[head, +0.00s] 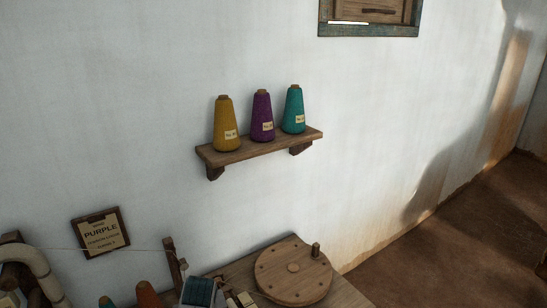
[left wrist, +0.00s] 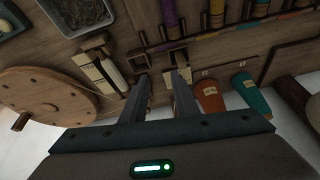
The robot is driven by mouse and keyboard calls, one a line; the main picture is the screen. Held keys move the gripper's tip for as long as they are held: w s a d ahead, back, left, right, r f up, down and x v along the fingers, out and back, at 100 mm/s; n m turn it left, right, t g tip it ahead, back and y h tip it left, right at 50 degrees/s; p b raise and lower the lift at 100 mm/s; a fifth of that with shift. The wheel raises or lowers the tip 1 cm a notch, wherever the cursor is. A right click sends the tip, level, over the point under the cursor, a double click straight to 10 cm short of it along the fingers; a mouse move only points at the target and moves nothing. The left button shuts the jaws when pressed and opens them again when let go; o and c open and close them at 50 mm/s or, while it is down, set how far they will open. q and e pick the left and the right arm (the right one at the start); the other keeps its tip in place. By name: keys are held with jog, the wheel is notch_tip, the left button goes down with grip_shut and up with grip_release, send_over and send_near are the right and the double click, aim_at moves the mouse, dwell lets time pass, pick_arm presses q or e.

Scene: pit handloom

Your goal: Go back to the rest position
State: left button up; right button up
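In the left wrist view my left gripper (left wrist: 160,76) has its two fingers apart, with nothing seen between them. It is over the wooden table (left wrist: 215,55), which carries tools and thread. My left gripper does not show in the head view. My right gripper is in neither view. In the head view a wall shelf (head: 260,147) holds a yellow cone (head: 225,125), a purple cone (head: 262,117) and a teal cone (head: 294,109), all upright.
A round wooden wheel (head: 293,270) and a small tray (head: 198,291) are on the table. An orange cone (left wrist: 210,100) and a teal cone (left wrist: 250,95) are near the left gripper. A "PURPLE" sign (head: 100,232) hangs on the wall. The floor at right (head: 460,250) is clear.

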pick_arm(q)
jog(key=s+a+f+m, duration=0.1)
jog(key=s+f+m, duration=0.1)
jog(key=s, duration=0.7)
jog(key=s+a+f+m, duration=0.1)
jog(key=s+a+f, duration=0.15)
jog(key=s, duration=0.65)
jog(key=s+d+r+m+h, duration=0.1)
jog(key=s+r+m, duration=0.1)
jog(key=s, duration=0.7)
jog(key=s+d+r+m+h, duration=0.1)
jog(key=s+r+m, duration=0.1)
jog(key=s, duration=0.7)
notch_tip(320, 180, down, 31)
jog(key=s+g+b, duration=0.1)
jog(key=b, duration=0.1)
jog(key=s+a+f+g+b, duration=0.1)
jog(key=s+a+f+b, duration=0.1)
jog(key=s+f, duration=1.6)
jog(key=shift+s+a+f+m+g+b, duration=0.25)
jog(key=shift+a+f, duration=0.3)
jog(key=shift+f, duration=0.3)
